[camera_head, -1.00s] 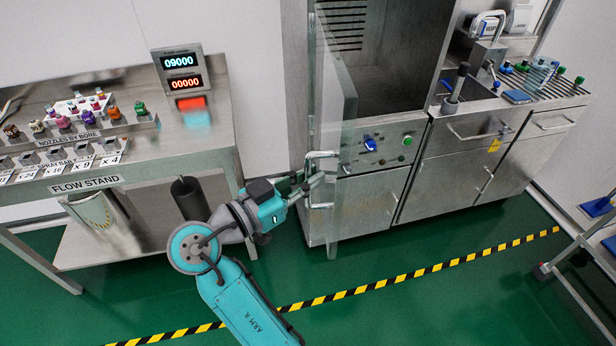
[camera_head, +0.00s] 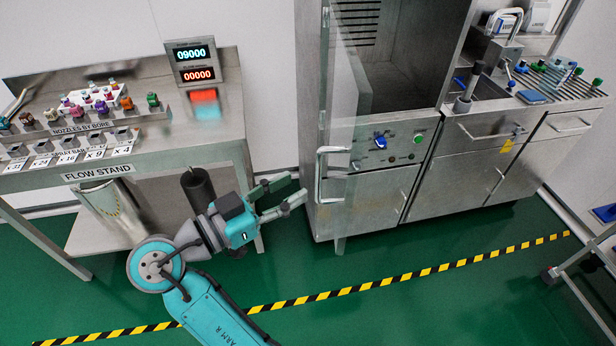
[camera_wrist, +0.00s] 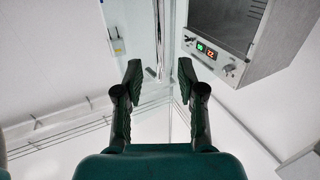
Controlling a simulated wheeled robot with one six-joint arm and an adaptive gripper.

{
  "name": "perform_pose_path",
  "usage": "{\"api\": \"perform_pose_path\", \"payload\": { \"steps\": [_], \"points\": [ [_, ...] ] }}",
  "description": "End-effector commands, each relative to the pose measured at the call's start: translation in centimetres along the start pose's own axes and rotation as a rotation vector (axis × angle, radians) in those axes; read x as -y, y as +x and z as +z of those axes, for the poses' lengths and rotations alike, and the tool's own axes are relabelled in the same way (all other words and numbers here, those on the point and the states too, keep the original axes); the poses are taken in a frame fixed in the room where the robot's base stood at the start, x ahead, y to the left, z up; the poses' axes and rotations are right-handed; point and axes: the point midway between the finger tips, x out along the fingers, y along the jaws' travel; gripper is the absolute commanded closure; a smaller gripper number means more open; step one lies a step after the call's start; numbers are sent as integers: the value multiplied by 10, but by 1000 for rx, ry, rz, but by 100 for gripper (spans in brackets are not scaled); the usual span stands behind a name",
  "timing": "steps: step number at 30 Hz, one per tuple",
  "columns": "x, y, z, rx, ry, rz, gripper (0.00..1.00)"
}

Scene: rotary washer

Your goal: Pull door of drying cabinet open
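The drying cabinet (camera_head: 365,196) is the steel unit in the middle of the head view. Its clear glass door (camera_head: 342,95) appears to stand swung out at the cabinet's left side, its outer face toward the left; the exact angle is hard to tell. The door's metal bar handle (camera_head: 320,178) sticks out to the left. My gripper (camera_head: 297,188) is open and empty, just left of the handle and apart from it. In the wrist view my gripper's two fingers (camera_wrist: 153,85) are spread, with a shiny upright bar (camera_wrist: 159,40) beyond them.
The flow stand (camera_head: 105,172) with nozzles and a display stands at left, close to my arm. A counter with a sink (camera_head: 482,95) adjoins the cabinet at right. A cart (camera_head: 578,262) is at far right. Green floor in front is clear, with a striped line.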

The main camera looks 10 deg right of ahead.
Motion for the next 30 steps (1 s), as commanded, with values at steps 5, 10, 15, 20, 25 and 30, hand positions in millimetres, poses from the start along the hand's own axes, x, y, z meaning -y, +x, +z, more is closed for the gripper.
{"api": "perform_pose_path", "payload": {
  "steps": [5,10,15,20,25,30],
  "points": [
    [0,-31,0,1,0,-2,61],
    [0,-46,0,0,0,-1,61],
    [0,-50,0,1,0,1,61],
    [0,-50,0,1,0,1,61],
    [0,-50,0,1,0,1,61],
    [0,-50,0,1,0,0,61]
  ]
}}
